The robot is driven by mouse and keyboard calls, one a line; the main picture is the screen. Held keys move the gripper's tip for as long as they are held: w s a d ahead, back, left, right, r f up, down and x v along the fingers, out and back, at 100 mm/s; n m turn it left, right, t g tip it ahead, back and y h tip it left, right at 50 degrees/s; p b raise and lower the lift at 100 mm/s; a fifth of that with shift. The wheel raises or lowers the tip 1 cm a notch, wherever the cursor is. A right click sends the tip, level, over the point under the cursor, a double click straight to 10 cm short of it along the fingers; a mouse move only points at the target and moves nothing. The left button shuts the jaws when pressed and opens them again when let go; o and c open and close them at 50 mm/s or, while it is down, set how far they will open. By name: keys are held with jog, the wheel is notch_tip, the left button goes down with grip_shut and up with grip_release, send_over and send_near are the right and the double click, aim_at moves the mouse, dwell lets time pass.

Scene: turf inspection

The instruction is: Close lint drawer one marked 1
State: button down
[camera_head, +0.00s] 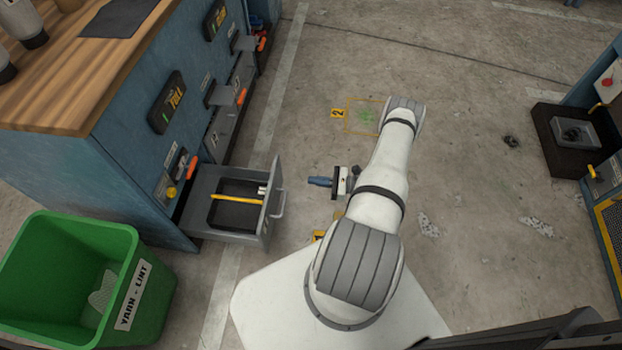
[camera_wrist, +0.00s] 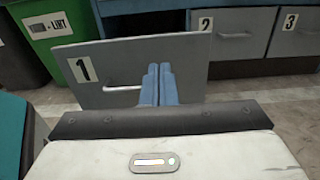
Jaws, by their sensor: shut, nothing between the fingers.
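Lint drawer one is a grey drawer (camera_head: 222,231) pulled out from the blue cabinet at the left in the head view. A dark insert and a yellow bar lie inside it. Its front panel (camera_wrist: 135,70) carries the label 1 and a light handle in the wrist view. My gripper (camera_head: 312,181) has blue fingers that are shut and empty. In the head view it points left toward the drawer front, with a gap between. In the wrist view the fingertips (camera_wrist: 160,68) overlap the panel, right of the handle; contact cannot be told there.
A green bin (camera_head: 150,310) marked for yarn and lint stands left of the open drawer. Drawers marked 2 (camera_wrist: 225,42) and 3 (camera_wrist: 294,38) look shut to the right. A wooden worktop (camera_head: 60,90) tops the cabinet (camera_head: 130,150). Floor between drawer and arm is clear.

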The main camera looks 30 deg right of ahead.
send_near(274, 175)
jog(key=x, duration=0.5)
jog(key=shift+a+f+b, duration=0.1)
jog(key=shift+b, duration=0.3)
jog(key=shift+x, duration=0.8)
